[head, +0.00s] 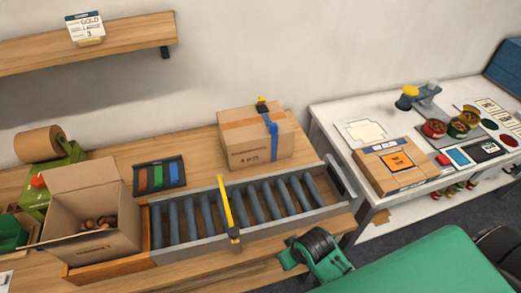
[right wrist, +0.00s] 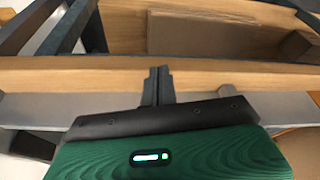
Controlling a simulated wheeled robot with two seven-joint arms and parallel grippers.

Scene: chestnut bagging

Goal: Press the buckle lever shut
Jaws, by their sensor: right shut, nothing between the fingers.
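A taped cardboard box (head: 262,150) stands behind the roller conveyor, with a blue strap (head: 271,128) over its right part. A small yellow piece (head: 262,101), which looks like the buckle lever, stands up on top near the strap. It is too small to tell its exact angle. My right gripper (right wrist: 156,72) shows in the right wrist view with its dark fingers together and empty. Cardboard (right wrist: 215,32) lies beyond the fingertips, apart from them; no lever or strap is discernible there. My left gripper is not in view.
The roller conveyor (head: 190,258) runs along the table, with an upright yellow bar (head: 226,205) across it. An open carton (head: 95,240) holding chestnuts stands left. A color-striped tray (head: 160,174) lies behind. A white side table (head: 335,118) stands right.

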